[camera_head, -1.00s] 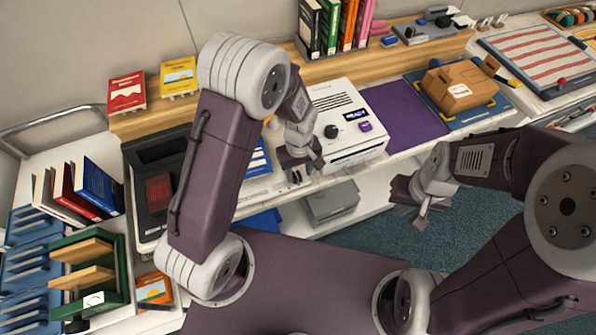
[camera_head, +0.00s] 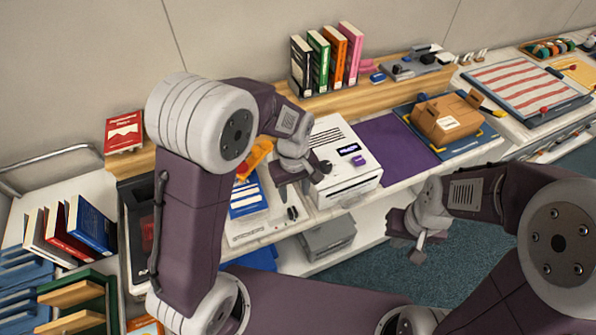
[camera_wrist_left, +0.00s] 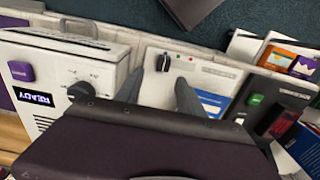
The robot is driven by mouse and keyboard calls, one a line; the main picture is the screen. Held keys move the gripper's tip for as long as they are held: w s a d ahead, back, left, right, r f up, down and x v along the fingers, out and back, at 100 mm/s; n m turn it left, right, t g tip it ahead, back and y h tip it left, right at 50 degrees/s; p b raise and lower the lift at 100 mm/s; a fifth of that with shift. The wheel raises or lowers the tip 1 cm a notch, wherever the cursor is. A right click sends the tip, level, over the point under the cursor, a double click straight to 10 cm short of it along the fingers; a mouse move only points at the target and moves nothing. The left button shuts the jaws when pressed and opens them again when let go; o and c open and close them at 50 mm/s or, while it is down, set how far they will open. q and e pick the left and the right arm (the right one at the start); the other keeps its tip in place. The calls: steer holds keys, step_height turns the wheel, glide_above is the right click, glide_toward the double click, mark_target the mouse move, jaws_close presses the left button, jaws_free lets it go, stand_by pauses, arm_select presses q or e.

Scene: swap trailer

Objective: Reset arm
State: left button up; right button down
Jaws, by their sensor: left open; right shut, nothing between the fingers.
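My left gripper (camera_head: 291,187) is open and empty in the head view. It hangs above the counter, in front of the left side of the white machine. In the left wrist view its two fingers (camera_wrist_left: 160,88) stand apart over a pale panel with a black knob (camera_wrist_left: 161,62). My right gripper (camera_head: 408,238) is shut and empty. It is held out over the blue carpet, in front of the counter edge and apart from everything. The task names no object.
The white machine (camera_head: 345,185) with a lit display stands close to my left gripper. A purple mat (camera_head: 393,148) and a cardboard box (camera_head: 445,118) lie right of it. Upright books (camera_head: 325,62) stand on the wooden ledge. A grey box (camera_head: 328,238) is below. Carpet (camera_head: 375,280) is clear.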

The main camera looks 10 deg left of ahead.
arm_select(q)
steer(key=s+a+m+t, duration=0.1)
steer(key=s+a+m, duration=0.5)
steer(key=s+a, duration=0.2)
steer(key=shift+s+a+r+m, duration=0.3)
steer(key=shift+s+a, duration=0.1)
steer(key=shift+s, duration=0.35)
steer(key=shift+s, duration=0.1)
stand_by(2.5)
